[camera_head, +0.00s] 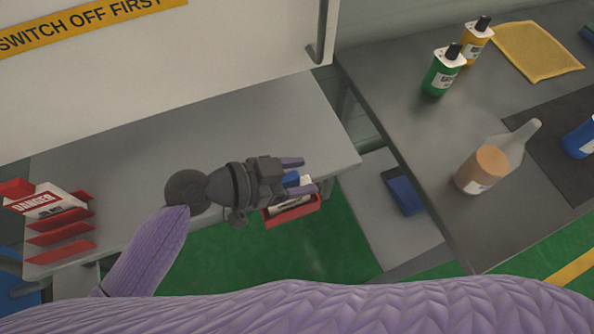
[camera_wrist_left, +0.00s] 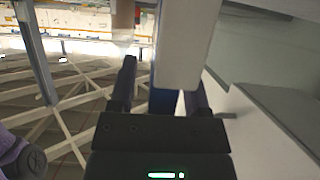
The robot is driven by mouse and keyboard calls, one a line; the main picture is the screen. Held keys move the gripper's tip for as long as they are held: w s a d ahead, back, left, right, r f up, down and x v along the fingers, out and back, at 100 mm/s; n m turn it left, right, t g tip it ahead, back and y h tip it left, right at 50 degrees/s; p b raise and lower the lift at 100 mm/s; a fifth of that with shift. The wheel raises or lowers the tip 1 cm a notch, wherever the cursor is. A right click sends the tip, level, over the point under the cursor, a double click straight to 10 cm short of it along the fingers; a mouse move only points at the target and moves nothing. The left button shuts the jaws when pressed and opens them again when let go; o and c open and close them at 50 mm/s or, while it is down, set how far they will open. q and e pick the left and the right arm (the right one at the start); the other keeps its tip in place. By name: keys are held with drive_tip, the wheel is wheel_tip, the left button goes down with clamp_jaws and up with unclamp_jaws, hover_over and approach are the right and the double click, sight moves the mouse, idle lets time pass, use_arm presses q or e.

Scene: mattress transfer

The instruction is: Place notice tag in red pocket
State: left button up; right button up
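A white notice tag (camera_head: 58,199) with a red "DANGER" band lies at the far left in the head view, against a rack of several red pockets (camera_head: 60,227). My left gripper (camera_head: 303,176) is well to the right of it, over the bench's front edge. Its fingers are apart, with a blue and white item (camera_head: 291,180) between them. The wrist view shows gaps between the fingers and the blue part (camera_wrist_left: 162,101). A red box (camera_head: 306,212) with a white item in it is just below the gripper. My right gripper is not in view.
The grey bench (camera_head: 265,115) is mostly clear. A second table (camera_head: 400,90) on the right holds a green bottle (camera_head: 440,75), a yellow bottle (camera_head: 475,45), a clear bottle (camera_head: 485,168) and a yellow cloth (camera_head: 536,52). A blue tray (camera_head: 404,193) sits lower, between them.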

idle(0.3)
use_arm(q)
drive_tip(key=shift+r, duration=0.25)
drive_tip(key=v, duration=1.2)
drive_tip(key=shift+f, duration=0.15)
